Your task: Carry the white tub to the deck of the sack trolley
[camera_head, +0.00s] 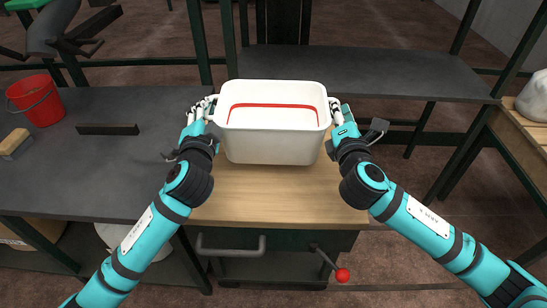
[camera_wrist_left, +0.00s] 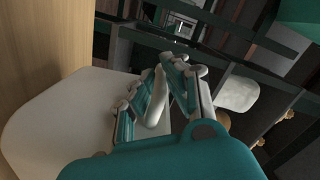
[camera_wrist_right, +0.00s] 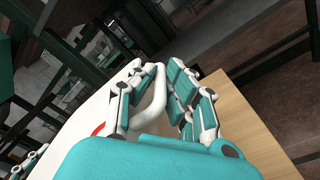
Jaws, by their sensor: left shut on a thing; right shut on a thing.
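The white tub (camera_head: 270,140) is upright over the wooden-topped bench, with a red line around its inside. I cannot tell whether its bottom touches the wood. My left gripper (camera_head: 209,106) is shut on the handle at the tub's left end; the tub wall (camera_wrist_left: 75,110) and handle (camera_wrist_left: 157,100) show in the left wrist view. My right gripper (camera_head: 335,112) is shut on the right handle, which also shows in the right wrist view (camera_wrist_right: 152,112). The sack trolley's deck cannot be clearly made out.
The wooden bench top (camera_head: 270,190) has a grey handle and a red-knobbed lever (camera_head: 342,274) below its front. A dark bench at left holds a red bucket (camera_head: 38,100), a brush (camera_head: 15,143) and a dark bar (camera_head: 107,129). A dark surface (camera_head: 400,75) lies behind at right.

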